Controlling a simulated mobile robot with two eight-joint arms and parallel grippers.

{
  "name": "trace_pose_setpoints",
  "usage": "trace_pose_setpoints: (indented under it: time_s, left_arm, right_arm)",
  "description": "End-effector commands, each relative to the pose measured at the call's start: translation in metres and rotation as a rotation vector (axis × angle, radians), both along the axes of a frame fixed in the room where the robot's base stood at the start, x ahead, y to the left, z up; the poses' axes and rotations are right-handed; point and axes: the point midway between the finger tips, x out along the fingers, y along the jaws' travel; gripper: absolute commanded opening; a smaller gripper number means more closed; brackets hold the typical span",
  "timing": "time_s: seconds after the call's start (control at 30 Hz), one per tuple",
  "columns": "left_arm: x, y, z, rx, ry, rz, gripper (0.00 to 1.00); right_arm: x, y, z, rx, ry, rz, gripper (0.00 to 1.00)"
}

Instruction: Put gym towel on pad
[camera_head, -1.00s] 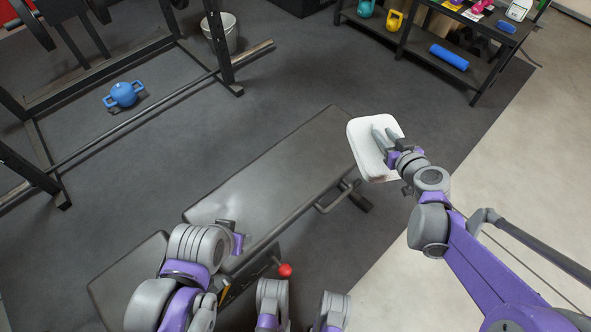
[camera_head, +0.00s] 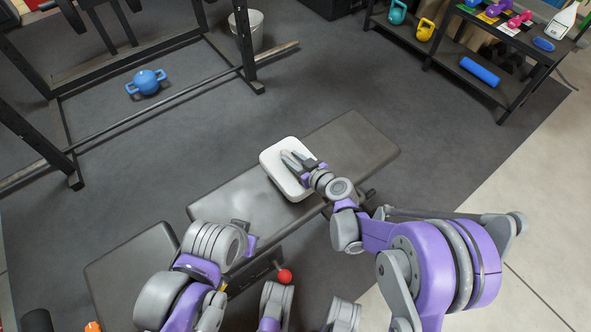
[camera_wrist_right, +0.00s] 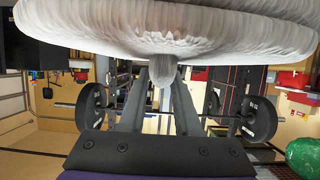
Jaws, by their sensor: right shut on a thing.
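The gym towel (camera_head: 272,158) is a white, folded, rounded rectangle in the head view. My right gripper (camera_head: 291,160) is shut on it. In the right wrist view the towel (camera_wrist_right: 190,30) fills the top, with a pinched tuft between the two fingers (camera_wrist_right: 160,85). The pad (camera_head: 345,140) is the long black bench top, and the towel shows over its middle part. I cannot tell whether the towel touches it. My left arm comes in at the lower left over the near part of the bench; its gripper's fingers (camera_head: 240,228) are mostly hidden behind the wrist.
A separate black seat pad (camera_head: 130,262) lies at the lower left. A red knob (camera_head: 285,276) sticks out beside the bench. A shelf with a blue roller (camera_head: 479,71) is at the upper right.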

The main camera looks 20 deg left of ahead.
Motion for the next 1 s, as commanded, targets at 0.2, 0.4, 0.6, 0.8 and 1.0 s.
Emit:
trace_pose_setpoints:
  time_s: [0.2, 0.4, 0.6, 0.8, 1.0]
  left_arm:
    - [0.001, 0.000, -0.007, 0.000, 0.002, 0.000, 0.50]
    - [0.002, 0.000, -0.016, 0.000, 0.004, 0.000, 0.50]
    - [0.002, 0.000, -0.016, 0.000, 0.004, 0.000, 0.50]
    - [0.003, 0.000, -0.020, 0.000, 0.005, 0.000, 0.50]
    - [0.003, 0.000, -0.019, 0.000, 0.005, 0.000, 0.50]
  right_arm:
    - [0.000, 0.000, -0.019, 0.000, 0.000, -0.001, 0.00]
    - [0.001, -0.001, -0.047, 0.000, 0.000, -0.001, 0.00]
    - [0.000, -0.001, -0.049, 0.001, -0.001, -0.001, 0.00]
    - [0.000, -0.001, -0.053, 0.000, 0.000, -0.001, 0.00]
    - [0.000, -0.001, -0.052, 0.000, 0.000, -0.001, 0.62]
